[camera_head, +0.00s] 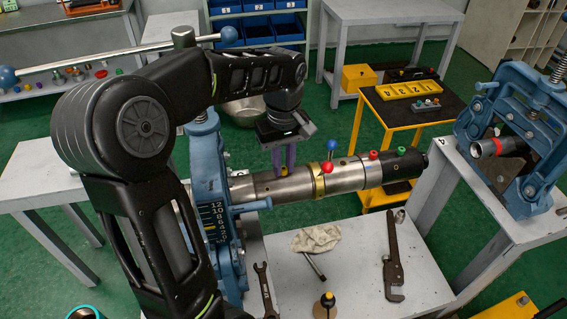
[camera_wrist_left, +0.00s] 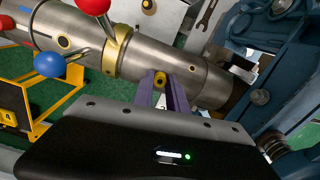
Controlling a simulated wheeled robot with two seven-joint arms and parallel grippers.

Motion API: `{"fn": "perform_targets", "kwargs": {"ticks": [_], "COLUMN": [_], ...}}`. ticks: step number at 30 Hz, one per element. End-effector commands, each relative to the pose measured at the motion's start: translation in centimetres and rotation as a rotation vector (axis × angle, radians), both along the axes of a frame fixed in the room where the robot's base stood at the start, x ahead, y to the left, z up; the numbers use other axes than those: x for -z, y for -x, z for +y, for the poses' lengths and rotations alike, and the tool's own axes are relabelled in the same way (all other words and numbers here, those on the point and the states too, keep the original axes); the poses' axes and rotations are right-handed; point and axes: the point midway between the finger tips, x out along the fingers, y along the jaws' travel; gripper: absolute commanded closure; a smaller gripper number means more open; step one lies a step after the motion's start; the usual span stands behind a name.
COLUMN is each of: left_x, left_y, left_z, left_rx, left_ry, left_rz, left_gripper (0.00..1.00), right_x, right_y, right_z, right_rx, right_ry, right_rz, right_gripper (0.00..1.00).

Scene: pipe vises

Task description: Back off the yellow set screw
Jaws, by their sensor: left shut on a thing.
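The yellow set screw (camera_head: 284,171) sits on top of the steel pipe (camera_head: 343,175), left of a brass collar (camera_head: 318,181). My left gripper (camera_head: 284,162) reaches down from above, its purple fingers at the screw. In the left wrist view, the yellow screw (camera_wrist_left: 160,79) shows between the tips of the purple fingers (camera_wrist_left: 162,88), which are shut on it. The fingers hide part of its sides. The pipe lies level, held in the blue vise (camera_head: 206,150). My right gripper is not in view.
A red ball (camera_head: 327,166) and a blue ball (camera_head: 332,145) on levers stand close by at the collar. A red knob (camera_head: 373,155) and a green knob (camera_head: 401,151) are farther right. The white bench (camera_head: 350,280) below holds a pipe wrench (camera_head: 393,260) and a rag (camera_head: 316,238).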

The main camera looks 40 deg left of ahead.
Motion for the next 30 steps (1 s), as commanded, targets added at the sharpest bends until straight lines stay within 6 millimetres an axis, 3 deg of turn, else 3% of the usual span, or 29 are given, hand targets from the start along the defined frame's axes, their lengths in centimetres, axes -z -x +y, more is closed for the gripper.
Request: {"fn": "perform_targets", "kwargs": {"ticks": [9, 25, 26, 30], "left_x": [0.39, 0.39, 0.39, 0.27], "left_y": [0.26, 0.28, 0.28, 0.19], "left_z": [-0.11, -0.1, -0.1, -0.06], "left_rx": [-0.156, -0.185, -0.185, -0.185], "left_ry": [0.003, 0.003, 0.003, 0.002], "left_rz": [0.012, 0.012, 0.012, 0.008], "left_gripper": [1.0, 1.0, 0.8, 0.68], "right_x": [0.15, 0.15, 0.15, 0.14], "right_y": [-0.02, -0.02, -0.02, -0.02], "right_z": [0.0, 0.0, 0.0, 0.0], "right_rx": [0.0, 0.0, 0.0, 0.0], "right_ry": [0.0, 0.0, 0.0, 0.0], "right_rz": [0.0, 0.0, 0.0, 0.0], "right_gripper": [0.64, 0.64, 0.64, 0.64]}}
